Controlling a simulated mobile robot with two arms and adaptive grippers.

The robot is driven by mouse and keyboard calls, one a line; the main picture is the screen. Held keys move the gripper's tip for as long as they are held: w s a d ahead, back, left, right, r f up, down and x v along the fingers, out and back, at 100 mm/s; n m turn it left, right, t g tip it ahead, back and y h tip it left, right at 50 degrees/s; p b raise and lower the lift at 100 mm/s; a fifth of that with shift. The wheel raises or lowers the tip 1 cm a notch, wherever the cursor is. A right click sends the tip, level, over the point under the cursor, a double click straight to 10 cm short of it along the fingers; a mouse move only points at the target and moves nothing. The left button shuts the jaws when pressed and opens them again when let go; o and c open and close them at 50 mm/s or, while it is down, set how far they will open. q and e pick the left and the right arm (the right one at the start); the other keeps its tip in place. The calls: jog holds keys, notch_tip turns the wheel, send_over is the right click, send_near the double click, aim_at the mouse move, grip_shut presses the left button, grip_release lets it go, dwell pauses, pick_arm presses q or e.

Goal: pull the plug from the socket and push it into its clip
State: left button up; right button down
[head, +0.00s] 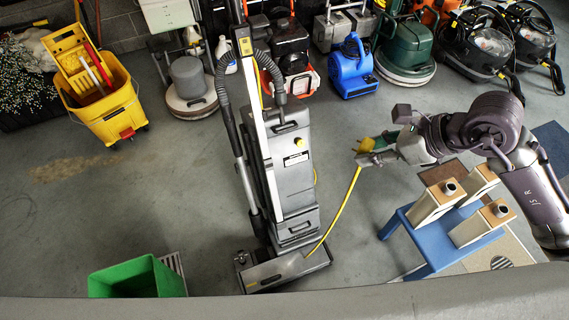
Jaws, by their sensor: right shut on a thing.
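My right gripper (372,152) comes in from the right and is shut on the yellow plug (366,145), in the air to the right of the upright floor machine (293,170). A yellow cord (341,213) runs from the gripper down to the machine's base. Fingers hide part of the plug. The plug looks clear of any socket. A small yellow part (298,142) shows on the machine's front; I cannot tell whether it is the clip. I cannot make out the socket. My left gripper is not in view.
A blue stool (415,237) bearing beige boxes (435,201) stands below my right arm. A green bin (137,279) is at the lower left, a yellow mop bucket (108,108) at the upper left. Several cleaning machines line the back.

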pick_arm(q)
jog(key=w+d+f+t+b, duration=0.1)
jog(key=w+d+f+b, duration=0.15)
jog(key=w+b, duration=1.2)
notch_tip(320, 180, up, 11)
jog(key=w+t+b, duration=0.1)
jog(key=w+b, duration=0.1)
jog(key=b, duration=1.3)
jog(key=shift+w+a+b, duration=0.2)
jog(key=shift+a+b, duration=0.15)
jog(key=shift+b, duration=0.05)
pick_arm(e)
jog(key=w+a+f+m+y, duration=0.2)
jog(key=w+a+f+m, duration=0.2)
jog(key=f, duration=0.7)
jog(key=w+a+f+m+y, duration=0.3)
jog(key=w+a+f+m, duration=0.2)
jog(key=f, duration=0.7)
jog(key=w+a+f+m+t+y, duration=0.1)
jog(key=w+a+f+m+y, duration=0.1)
jog(key=w+a+f+m, duration=0.3)
jog(key=a+f+m, duration=0.3)
jog(key=f+m, duration=0.1)
jog(key=f, duration=0.2)
jog(key=shift+w+f+y, duration=0.2)
jog(key=shift+f+y, duration=0.15)
jog(key=shift+y, duration=0.05)
